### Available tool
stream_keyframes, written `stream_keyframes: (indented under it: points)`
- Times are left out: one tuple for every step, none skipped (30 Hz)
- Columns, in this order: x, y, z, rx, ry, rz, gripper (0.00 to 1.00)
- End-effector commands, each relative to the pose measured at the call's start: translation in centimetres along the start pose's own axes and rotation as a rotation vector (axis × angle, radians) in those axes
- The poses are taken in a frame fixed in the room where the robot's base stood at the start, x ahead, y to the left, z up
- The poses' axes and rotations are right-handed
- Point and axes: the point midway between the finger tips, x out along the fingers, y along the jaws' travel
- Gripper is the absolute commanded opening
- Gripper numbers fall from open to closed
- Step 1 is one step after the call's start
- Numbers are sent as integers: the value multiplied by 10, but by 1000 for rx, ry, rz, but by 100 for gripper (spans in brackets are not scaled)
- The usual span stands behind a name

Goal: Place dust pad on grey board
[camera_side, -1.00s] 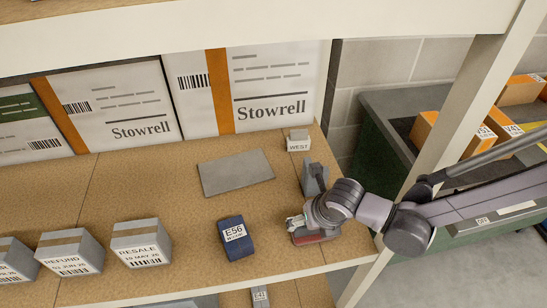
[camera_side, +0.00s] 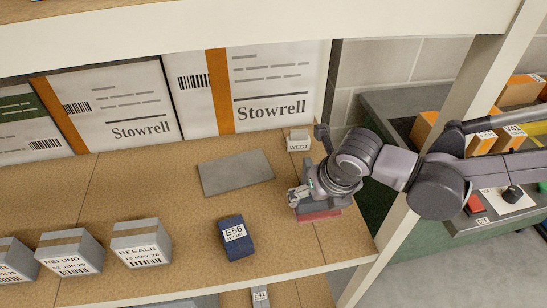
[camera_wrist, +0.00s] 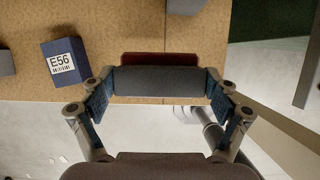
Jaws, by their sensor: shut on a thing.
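The grey board (camera_side: 236,172) lies flat and bare on the shelf, left of my gripper in the side view. My gripper (camera_side: 312,194) is at the right end of the shelf, shut on the dust pad (camera_side: 320,214), of which a red edge shows below the fingers. In the wrist view, the pad's grey body (camera_wrist: 155,81) spans between the two fingers of my gripper (camera_wrist: 157,98), with a dark red strip along its far side. The pad appears to be just above the shelf; the exact gap cannot be told. The grey board is not clearly visible in the wrist view.
A dark blue E56 box (camera_side: 236,238) stands left of the gripper and also shows in the wrist view (camera_wrist: 64,61). A small WEST block (camera_side: 298,141) stands behind. RESALE (camera_side: 141,244) and REFUND (camera_side: 69,251) boxes stand front left. Stowrell cartons (camera_side: 279,90) line the back.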

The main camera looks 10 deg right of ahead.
Motion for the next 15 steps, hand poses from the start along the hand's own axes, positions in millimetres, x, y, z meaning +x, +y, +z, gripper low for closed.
stream_keyframes:
  points:
    - [-5, 0, 2, 0, 0, 0, 56]
    - [-7, 0, 3, 0, 0, 0, 56]
    - [-12, 0, 5, 0, 0, 0, 56]
    - [-15, 0, 6, 0, 0, 0, 56]
    - [-19, 0, 8, 0, 0, 0, 56]
    - [-24, 0, 10, 0, 0, 0, 56]
    - [-29, 0, 11, 0, 0, 0, 56]
    - [-31, 0, 13, 0, 0, 0, 56]
    - [-36, 0, 15, 0, 0, 0, 56]
    - [-39, 0, 16, 0, 0, 0, 56]
    - [-43, 0, 18, 0, 0, 0, 56]
    - [-48, 0, 19, 0, 0, 0, 56]
    - [-51, 0, 21, 0, 0, 0, 56]
    - [-48, 4, 25, 0, 0, 0, 56]
    - [-47, 8, 30, 1, 0, 0, 56]
